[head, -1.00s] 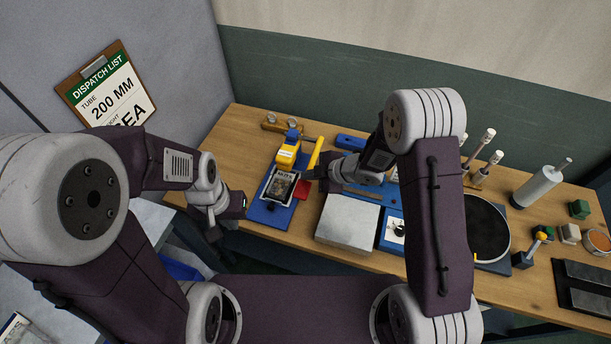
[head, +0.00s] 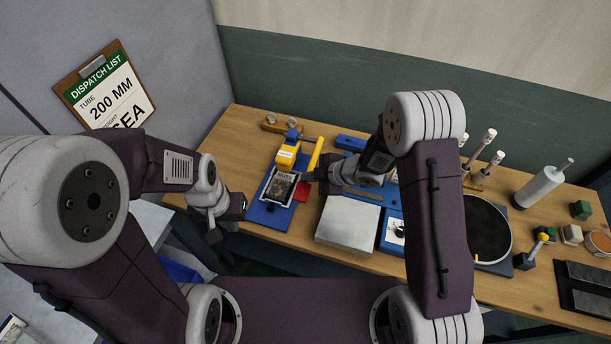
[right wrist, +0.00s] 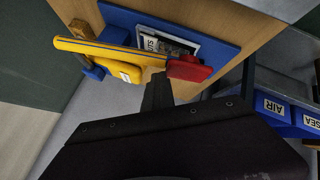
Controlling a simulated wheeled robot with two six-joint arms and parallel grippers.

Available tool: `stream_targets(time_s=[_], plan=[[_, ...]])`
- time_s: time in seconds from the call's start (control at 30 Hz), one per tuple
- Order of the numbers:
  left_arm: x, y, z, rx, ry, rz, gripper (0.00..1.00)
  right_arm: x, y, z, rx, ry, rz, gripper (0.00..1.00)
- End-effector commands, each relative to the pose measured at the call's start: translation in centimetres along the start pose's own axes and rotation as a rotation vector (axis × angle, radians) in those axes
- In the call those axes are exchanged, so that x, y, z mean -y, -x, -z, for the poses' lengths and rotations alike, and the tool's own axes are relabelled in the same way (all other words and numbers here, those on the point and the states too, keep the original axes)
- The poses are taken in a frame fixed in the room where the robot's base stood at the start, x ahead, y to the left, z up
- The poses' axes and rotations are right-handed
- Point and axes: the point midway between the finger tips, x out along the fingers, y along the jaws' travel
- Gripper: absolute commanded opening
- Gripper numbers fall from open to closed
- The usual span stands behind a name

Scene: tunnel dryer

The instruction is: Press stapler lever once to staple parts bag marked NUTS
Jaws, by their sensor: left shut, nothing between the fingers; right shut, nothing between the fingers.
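The stapler has a yellow body (head: 287,154) at the back of a blue base board (head: 268,212). Its long yellow lever (head: 315,154) slants beside the body and also shows in the right wrist view (right wrist: 100,47). A red block (head: 302,192) shows near the lever's front end. My right gripper (head: 311,175) is shut and empty, close to the lever and red block; contact is unclear. My left gripper (head: 243,204) is shut and empty, left of the board.
A grey block (head: 347,222) and a blue device with a dial (head: 391,233) stand right of the stapler. A dark round plate (head: 484,230) is further right. Bins labelled AIR and SEA (right wrist: 290,112) show in the right wrist view. A dispatch list (head: 108,88) hangs on the wall.

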Motion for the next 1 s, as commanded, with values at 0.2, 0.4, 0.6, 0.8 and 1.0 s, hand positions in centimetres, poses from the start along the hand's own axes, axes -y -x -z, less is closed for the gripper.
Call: stream_targets(time_s=[0.2,0.4,0.6,0.8,1.0], plan=[[0.0,1.2,0.1,0.0,0.0,0.0,0.0,-0.1,0.8,0.6,0.003,-0.001,0.012,0.0],[-0.1,2.4,0.2,0.0,0.0,0.0,0.0,-0.8,1.7,1.2,0.002,-0.001,0.011,0.0],[-0.1,3.5,0.4,0.0,0.0,0.0,0.0,-1.4,2.5,1.9,0.002,-0.001,0.009,0.0],[-0.1,4.2,0.4,0.0,0.0,0.0,0.0,-1.9,3.0,2.2,0.001,-0.001,0.006,0.0],[-0.1,4.0,0.4,0.0,0.0,0.0,0.0,-1.9,3.0,2.2,0.001,0.0,0.004,0.0]])
